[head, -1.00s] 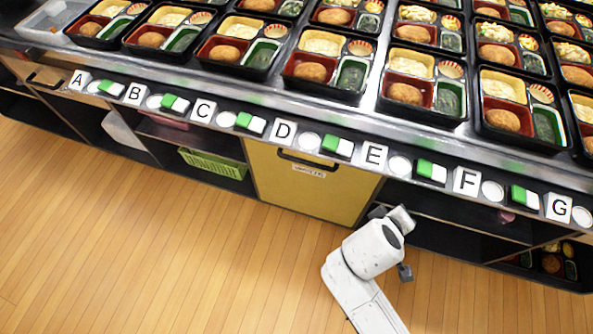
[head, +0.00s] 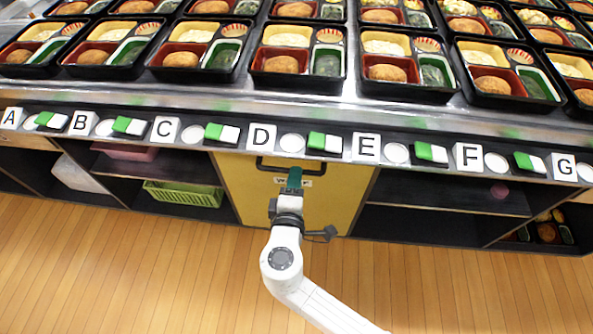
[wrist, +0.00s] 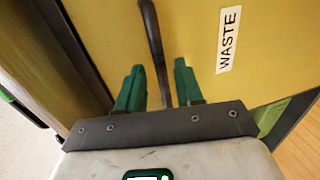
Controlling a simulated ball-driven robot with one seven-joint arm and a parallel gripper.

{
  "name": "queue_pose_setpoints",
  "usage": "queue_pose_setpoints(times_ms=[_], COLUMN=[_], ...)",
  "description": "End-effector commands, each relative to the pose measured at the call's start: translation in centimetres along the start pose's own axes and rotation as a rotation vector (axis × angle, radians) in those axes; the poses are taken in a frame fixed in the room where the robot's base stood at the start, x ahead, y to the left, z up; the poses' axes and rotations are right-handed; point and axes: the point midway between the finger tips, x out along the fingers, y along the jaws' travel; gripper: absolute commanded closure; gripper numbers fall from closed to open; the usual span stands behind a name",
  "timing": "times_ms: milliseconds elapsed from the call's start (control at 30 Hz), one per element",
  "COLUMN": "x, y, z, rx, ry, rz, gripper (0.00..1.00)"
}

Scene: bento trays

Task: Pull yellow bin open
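The yellow bin (head: 343,198) is a flat yellow front set under the counter, flush with it, with a dark bar handle (head: 263,165) near its top. In the wrist view the yellow front (wrist: 190,30) fills most of the picture, with a "WASTE" label (wrist: 228,38). My gripper (head: 294,178) is in front of the bin's upper part. In the wrist view its two green fingertips (wrist: 158,80) are apart, and the dark handle (wrist: 154,45) runs between them. I cannot tell whether either finger touches it. Part of the label and handle is hidden behind my gripper in the head view.
Open shelves flank the bin; a green basket (head: 184,194) sits in the left one. The counter edge above holds lettered cards (head: 261,136), discs and green-white blocks. Bento trays (head: 298,62) fill the counter. The wooden floor (head: 130,280) in front is clear.

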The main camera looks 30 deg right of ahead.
Motion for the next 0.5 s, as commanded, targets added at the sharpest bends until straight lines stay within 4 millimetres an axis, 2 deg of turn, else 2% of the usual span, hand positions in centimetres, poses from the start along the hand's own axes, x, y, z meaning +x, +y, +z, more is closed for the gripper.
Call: queue_pose_setpoints(times_ms=[100, 200, 500], x=[1.9, 3.0, 3.9], y=[-0.1, 0.0, 0.0], z=[0.1, 0.0, 0.1], rx=[0.000, 0.001, 0.000], ry=[-0.002, -0.001, -0.001], rz=[0.000, 0.000, -0.001], gripper=[0.64, 0.64, 0.64])
